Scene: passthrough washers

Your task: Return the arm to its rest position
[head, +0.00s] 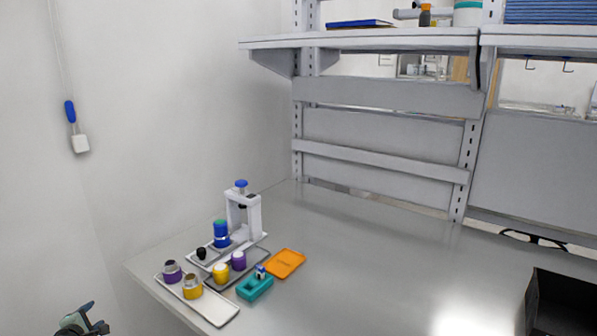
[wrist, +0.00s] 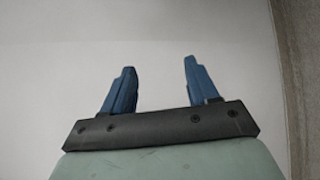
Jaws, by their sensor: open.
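My gripper (wrist: 157,80) shows in the wrist view with its two blue fingers apart and nothing between them. Behind the fingers is only a plain pale surface. In the head view part of my gripper (head: 82,322) shows at the bottom left corner, to the left of the table's edge and apart from the objects on it. The rest of the arm is out of the picture.
A steel table (head: 370,255) bears a white tray (head: 222,310) with purple and yellow jars, a white press stand (head: 252,212), a teal box (head: 254,287) and an orange plate (head: 285,263). A black bin (head: 560,305) stands at right. The table's middle is clear.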

